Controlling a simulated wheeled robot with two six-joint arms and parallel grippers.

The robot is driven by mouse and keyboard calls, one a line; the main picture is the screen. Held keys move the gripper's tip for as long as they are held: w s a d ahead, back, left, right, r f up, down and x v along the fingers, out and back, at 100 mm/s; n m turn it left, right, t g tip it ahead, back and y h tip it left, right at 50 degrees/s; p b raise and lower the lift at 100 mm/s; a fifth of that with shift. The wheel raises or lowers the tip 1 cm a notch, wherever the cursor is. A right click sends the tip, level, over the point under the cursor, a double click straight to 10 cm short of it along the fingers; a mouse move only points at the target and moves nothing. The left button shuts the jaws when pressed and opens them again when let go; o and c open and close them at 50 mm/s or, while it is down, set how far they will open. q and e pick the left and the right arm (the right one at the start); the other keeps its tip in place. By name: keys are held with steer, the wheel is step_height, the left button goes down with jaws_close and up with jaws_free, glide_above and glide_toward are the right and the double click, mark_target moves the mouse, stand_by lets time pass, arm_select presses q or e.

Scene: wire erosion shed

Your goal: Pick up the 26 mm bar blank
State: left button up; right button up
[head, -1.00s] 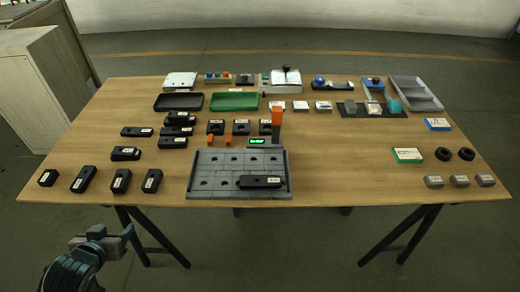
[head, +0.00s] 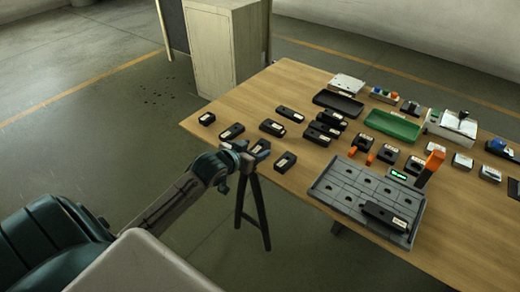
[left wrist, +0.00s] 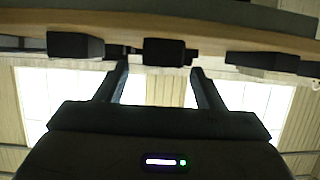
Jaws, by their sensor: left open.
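Several black blocks with white labels lie on the table; the labels are too small to read, so I cannot tell which is the 26 mm bar blank. In the head view my left gripper (head: 250,150) is open at the table's near left edge, beside a black block (head: 262,146) that it partly hides. Neighbouring blocks (head: 231,132) and (head: 285,162) lie either side. The left wrist view appears upside down. There my open left gripper (left wrist: 160,75) has a dark block (left wrist: 164,52) lined up between its fingertips, apparently not gripped. My right gripper is out of view.
Black (head: 338,104) and green (head: 392,125) trays lie behind. Other dark blocks (left wrist: 75,45) and (left wrist: 262,62) flank the middle one in the wrist view.

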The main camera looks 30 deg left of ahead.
mark_target(260, 146)
arm_select(q)
steer(key=x, duration=0.4)
steer(key=shift+f, duration=0.1)
jaws_close()
